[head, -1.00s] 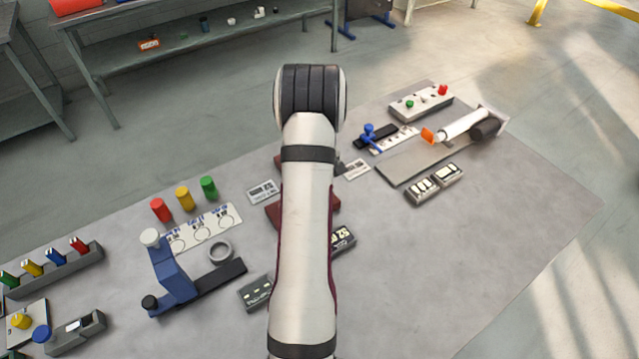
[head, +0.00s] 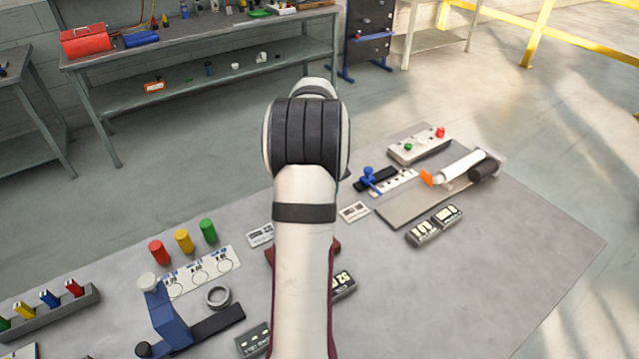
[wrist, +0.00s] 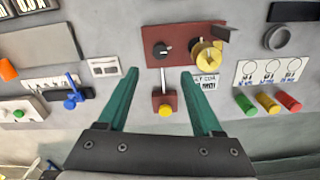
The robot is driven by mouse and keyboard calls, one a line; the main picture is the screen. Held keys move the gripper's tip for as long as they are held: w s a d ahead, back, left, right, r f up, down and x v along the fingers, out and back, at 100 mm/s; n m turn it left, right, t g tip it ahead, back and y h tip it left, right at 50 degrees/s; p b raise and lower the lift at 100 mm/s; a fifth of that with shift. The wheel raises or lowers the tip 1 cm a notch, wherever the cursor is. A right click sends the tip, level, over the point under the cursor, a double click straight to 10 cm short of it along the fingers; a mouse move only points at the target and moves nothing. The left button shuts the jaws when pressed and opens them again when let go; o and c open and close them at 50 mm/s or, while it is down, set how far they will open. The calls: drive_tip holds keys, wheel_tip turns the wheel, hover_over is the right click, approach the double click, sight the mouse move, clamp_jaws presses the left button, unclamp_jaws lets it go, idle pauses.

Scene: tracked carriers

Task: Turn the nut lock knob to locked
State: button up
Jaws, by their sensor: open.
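In the wrist view a dark red panel (wrist: 182,77) carries a small black knob (wrist: 163,48) with a light pointer mark and a larger yellow round part (wrist: 207,53). I cannot tell from any label which one is the nut lock knob. A thin rod runs from the panel to a small red block with a yellow button (wrist: 165,110). My gripper (wrist: 158,72) is open and empty, its green fingers pointing toward the panel, the black knob ahead between them. In the head view my arm hides most of the panel, and its edge (head: 336,246) shows beside the arm.
Red, yellow and green cylinders (head: 184,241) stand by a white plate. A grey ring (head: 218,297) and a blue lever fixture (head: 167,318) are left of my arm. A blue-handled slide (head: 370,176) and a grey plate (head: 408,208) are right. The table's right front is clear.

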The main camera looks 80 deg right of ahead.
wheel_tip(320, 180, up, 5)
drive_tip(key=shift+r, duration=0.1)
idle(0.3)
drive_tip(key=w+a+r+n, duration=0.2)
drive_tip(key=w+a+r, duration=0.2)
drive_tip(key=w+a, duration=0.95)
drive_tip(key=w+a+r+n, duration=0.1)
drive_tip(key=w+a, duration=0.2)
drive_tip(key=a, duration=1.5)
drive_tip(key=s+a+f+n+y, duration=0.1)
drive_tip(key=s+a, duration=0.4)
drive_tip(key=a, duration=0.3)
drive_tip(key=s+a+f+n, duration=0.1)
drive_tip(key=s+a+f, duration=0.1)
drive_tip(key=s+a, duration=0.4)
drive_tip(key=a, duration=0.3)
drive_tip(key=shift+f+y, duration=0.2)
drive_tip(key=shift+y, duration=0.2)
drive_tip(key=shift+s, duration=0.1)
